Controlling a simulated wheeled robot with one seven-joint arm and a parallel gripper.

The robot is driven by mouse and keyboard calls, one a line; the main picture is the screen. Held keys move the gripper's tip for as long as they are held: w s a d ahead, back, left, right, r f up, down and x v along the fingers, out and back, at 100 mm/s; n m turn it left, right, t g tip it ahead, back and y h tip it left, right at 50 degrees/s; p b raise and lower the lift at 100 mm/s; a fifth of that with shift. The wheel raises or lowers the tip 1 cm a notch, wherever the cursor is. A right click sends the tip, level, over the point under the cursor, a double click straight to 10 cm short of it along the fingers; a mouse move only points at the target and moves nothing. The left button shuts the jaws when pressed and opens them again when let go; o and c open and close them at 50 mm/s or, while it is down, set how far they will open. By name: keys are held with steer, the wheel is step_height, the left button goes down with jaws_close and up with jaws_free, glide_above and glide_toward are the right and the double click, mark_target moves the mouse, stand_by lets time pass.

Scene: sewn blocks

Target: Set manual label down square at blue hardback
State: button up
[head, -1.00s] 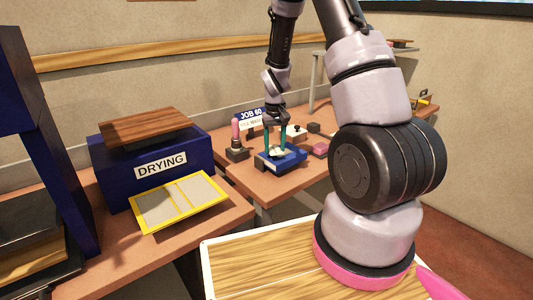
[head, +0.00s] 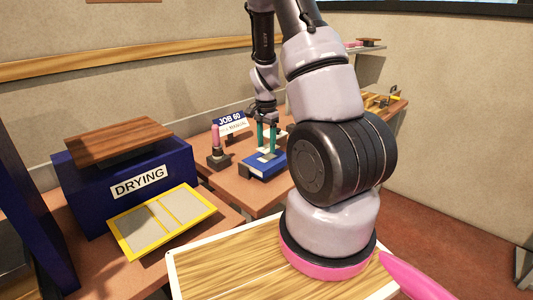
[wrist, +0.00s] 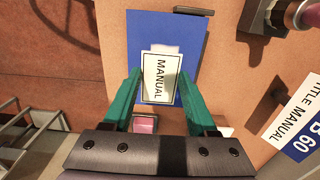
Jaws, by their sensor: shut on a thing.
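The blue hardback (head: 265,166) lies flat on the workbench, and its cover fills the middle of the wrist view (wrist: 146,28). The manual label (wrist: 162,79) is a small cream card with a dark border reading MANUAL. It sits between the teal fingertips of my gripper (wrist: 160,76), over the cover and slightly tilted to the book's edges. A pale patch (wrist: 164,47) shows on the cover just beyond the label. My gripper (head: 266,148) points down above the book in the head view. I cannot tell whether the label touches the cover.
A JOB 60 sign (head: 231,123) and a pink-handled tool (head: 216,145) stand beside the book. A blue DRYING box (head: 87,187) with a wooden board (head: 119,139) on top stands left, a yellow-framed panel (head: 163,220) before it. A pink block (wrist: 145,123) shows by the left finger.

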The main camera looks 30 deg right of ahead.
mark_target(267, 149)
step_height(267, 149, down, 3)
steer(key=shift+f, duration=0.2)
steer(key=shift+s+f, duration=0.1)
steer(key=shift+f, duration=0.05)
